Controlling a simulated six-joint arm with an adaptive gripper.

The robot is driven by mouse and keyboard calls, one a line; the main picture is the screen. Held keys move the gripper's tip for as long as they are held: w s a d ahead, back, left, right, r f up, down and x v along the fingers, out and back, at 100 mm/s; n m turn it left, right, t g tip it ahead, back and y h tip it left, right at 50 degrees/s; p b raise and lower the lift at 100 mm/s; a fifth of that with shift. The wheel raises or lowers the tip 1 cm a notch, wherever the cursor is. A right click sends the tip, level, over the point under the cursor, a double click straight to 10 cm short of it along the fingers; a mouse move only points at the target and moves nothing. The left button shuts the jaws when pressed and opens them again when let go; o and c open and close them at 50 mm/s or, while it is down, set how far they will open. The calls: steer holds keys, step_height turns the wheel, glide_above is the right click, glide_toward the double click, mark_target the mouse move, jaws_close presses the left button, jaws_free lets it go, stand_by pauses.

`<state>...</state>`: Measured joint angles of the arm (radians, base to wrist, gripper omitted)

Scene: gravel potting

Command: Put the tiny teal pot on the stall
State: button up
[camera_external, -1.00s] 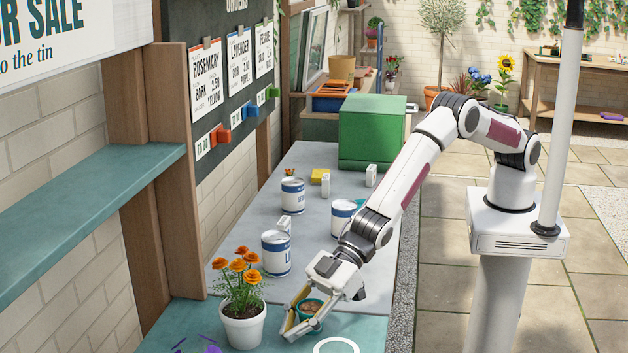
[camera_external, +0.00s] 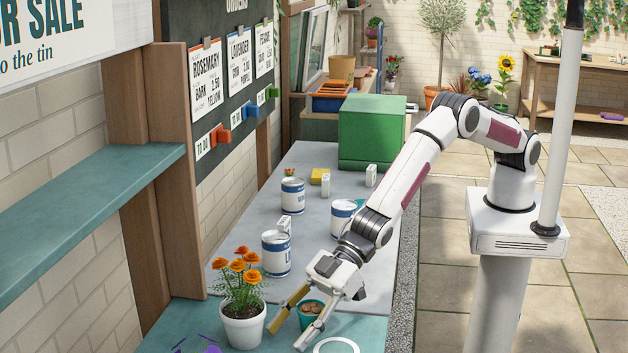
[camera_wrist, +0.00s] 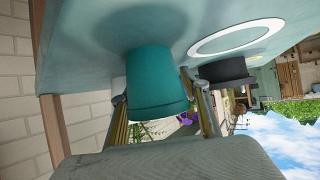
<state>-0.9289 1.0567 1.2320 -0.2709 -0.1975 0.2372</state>
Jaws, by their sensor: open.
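The tiny teal pot (camera_external: 310,318), filled with something brown, stands upright on the teal stall top (camera_external: 375,330) at the bottom of the external view. In the wrist view the pot (camera_wrist: 152,85) appears large, with its rim toward the gripper. My gripper (camera_external: 286,337) is open, with one finger on each side of the pot. In the wrist view gaps show beside the pot, though contact with the fingers is hard to judge. The fingers partly hide the pot's lower side in the external view.
A white pot with orange flowers (camera_external: 243,325) stands just left of my gripper. A white ring (camera_external: 337,346) is marked on the teal top. Blue-and-white tins (camera_external: 276,254) and a green box (camera_external: 372,132) stand on the grey bench behind.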

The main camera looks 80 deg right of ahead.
steer(key=shift+d, duration=0.1)
steer(key=shift+v, duration=5.9)
